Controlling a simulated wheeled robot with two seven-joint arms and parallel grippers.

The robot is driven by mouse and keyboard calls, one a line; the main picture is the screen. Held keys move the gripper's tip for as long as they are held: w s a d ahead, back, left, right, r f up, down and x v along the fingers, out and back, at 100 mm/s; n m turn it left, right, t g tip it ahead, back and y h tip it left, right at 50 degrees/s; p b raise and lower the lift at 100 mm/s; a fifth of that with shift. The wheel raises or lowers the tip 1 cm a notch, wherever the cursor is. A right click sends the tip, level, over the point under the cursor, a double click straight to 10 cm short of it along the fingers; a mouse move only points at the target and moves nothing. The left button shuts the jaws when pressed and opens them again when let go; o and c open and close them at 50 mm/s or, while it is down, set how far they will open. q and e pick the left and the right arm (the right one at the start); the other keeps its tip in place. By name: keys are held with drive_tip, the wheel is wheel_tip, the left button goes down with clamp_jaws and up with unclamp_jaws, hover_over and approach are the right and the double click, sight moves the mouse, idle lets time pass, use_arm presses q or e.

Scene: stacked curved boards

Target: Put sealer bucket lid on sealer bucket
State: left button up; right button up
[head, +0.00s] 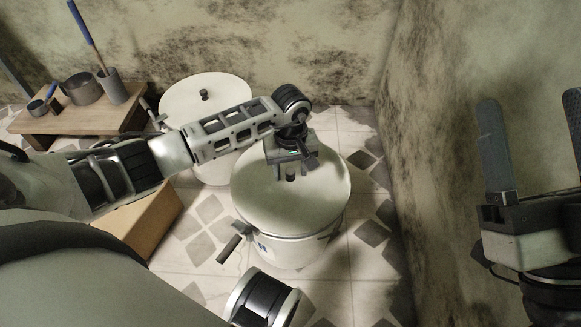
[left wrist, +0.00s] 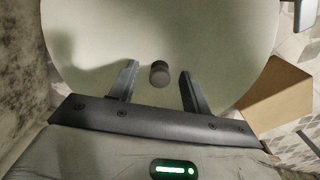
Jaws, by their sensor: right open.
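The sealer bucket (head: 295,252) is white and stands upright on the tiled floor at the centre of the head view. The pale round sealer bucket lid (head: 325,193) lies across its top; I cannot tell whether it is fully seated. Its dark knob (left wrist: 160,73) shows in the left wrist view. My left gripper (head: 290,172) is over the lid. Its two fingers (left wrist: 160,86) are open, one on each side of the knob, with visible gaps. My right gripper (head: 533,140) is open and empty at the right edge, away from the bucket.
A second white bucket (head: 222,165) with a knobbed lid stands behind, partly hidden by my left arm. A cardboard box (left wrist: 278,95) is beside the buckets. A wooden table (head: 75,122) with pots and a cup is at the left. A stained wall (head: 440,130) rises at right.

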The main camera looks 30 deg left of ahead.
idle(0.3)
use_arm(q)
wheel_tip(320, 180, up, 6)
drive_tip(key=p, duration=0.3)
drive_tip(key=shift+r, duration=0.1)
wheel_tip(320, 180, up, 10)
drive_tip(key=p, duration=0.3)
drive_tip(key=shift+p, duration=0.3)
use_arm(e)
wheel_tip(320, 180, down, 9)
drive_tip(key=s+m+g+h, duration=0.1)
drive_tip(key=m+g+h, duration=0.4)
drive_tip(key=m, duration=0.3)
drive_tip(key=shift+s+a+f+m+h, duration=0.15)
drive_tip(key=shift+s+a+m+h, duration=0.05)
drive_tip(key=shift+a+m+h, duration=0.2)
